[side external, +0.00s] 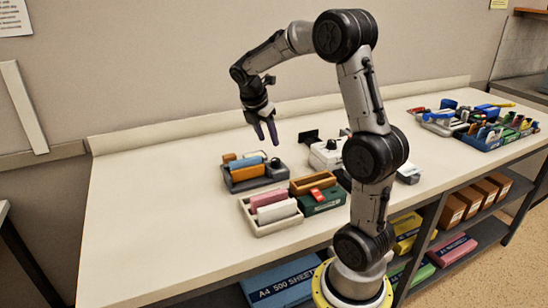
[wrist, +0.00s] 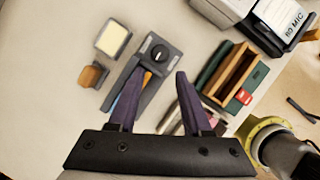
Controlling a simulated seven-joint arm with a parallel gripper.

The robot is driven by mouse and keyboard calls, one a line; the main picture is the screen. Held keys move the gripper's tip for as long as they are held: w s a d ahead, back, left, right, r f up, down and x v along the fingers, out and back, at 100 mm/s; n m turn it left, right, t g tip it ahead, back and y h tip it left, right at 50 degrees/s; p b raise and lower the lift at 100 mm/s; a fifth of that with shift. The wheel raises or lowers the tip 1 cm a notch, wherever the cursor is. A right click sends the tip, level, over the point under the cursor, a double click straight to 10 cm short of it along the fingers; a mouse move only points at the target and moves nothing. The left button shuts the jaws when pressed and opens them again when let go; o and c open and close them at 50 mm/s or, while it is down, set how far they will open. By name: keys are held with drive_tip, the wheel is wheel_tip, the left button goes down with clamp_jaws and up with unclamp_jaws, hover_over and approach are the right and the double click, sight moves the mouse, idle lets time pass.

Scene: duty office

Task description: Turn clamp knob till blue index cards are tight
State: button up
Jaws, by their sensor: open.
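A grey clamp holder (side external: 258,183) stands on the bench in the side view, with a blue piece (side external: 245,162), likely the index cards, and an orange piece (side external: 248,173) in it. Its dark knob (side external: 275,163) is at the right end. In the wrist view the round black knob (wrist: 158,53) carries a pale index mark and lies just beyond my fingertips. My gripper (side external: 267,142) points down above the holder, open and empty, apart from the knob. In the wrist view my left finger partly hides the holder's slot, so how tightly the cards sit cannot be told.
A pale tray (side external: 270,230) with pink and white blocks and a green box (side external: 322,207) with a red tag stand nearby. A white device (side external: 325,158) is to the right. A blue bin of tools (side external: 480,143) is farther right. The bench's left part is clear.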

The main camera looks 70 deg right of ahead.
sight(275, 160)
drive_tip(key=x, duration=0.9)
drive_tip(key=shift+f, duration=0.25)
clamp_jaws()
